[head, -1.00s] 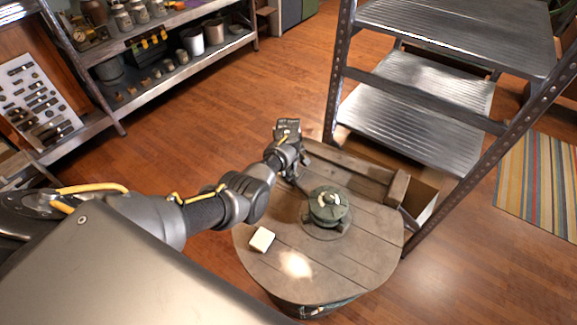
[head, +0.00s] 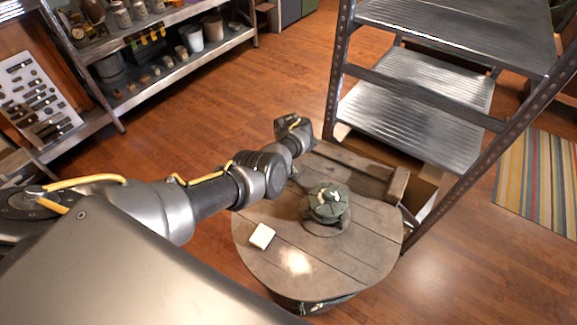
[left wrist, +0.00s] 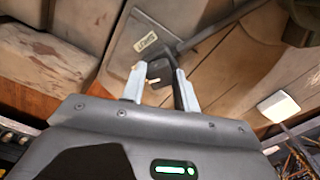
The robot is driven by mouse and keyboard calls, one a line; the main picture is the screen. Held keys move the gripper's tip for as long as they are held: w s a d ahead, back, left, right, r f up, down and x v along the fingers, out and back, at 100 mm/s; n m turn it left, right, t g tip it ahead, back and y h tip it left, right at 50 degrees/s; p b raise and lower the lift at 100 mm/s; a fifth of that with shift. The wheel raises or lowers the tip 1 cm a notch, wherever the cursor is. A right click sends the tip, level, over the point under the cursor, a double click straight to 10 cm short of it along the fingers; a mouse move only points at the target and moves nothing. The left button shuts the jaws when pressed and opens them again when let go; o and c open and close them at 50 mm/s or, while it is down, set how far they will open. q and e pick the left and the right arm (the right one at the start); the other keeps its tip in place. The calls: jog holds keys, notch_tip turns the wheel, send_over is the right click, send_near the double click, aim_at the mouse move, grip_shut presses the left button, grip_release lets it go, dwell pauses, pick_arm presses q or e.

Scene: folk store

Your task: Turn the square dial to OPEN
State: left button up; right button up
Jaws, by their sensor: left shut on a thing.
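In the left wrist view, my left gripper (left wrist: 160,74) is shut on the square dial (left wrist: 158,69), a small dark block between its two pale fingertips. Behind the dial is a grey plate (left wrist: 126,52) with a small pale label (left wrist: 146,42), whose lettering I cannot read clearly. In the head view, my left wrist (head: 295,132) is over the far left edge of the round wooden top (head: 270,265); it hides the dial and the fingertips there. My right gripper is in neither view.
A dark green round fitting (head: 326,205) stands on the wooden top, right of my wrist. A white block (head: 262,236) lies at its near left. Floor between is clear.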

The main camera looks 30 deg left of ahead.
pick_arm(q)
jog(key=shift+n+b, duration=0.4)
jog(key=shift+n, duration=1)
jog(key=shift+a, duration=0.1)
jog(key=o, duration=1)
jog(key=shift+c, duration=0.2)
notch_tip(320, 180, up, 11)
jog(key=p, duration=0.3)
jog(key=shift+f, duration=0.15)
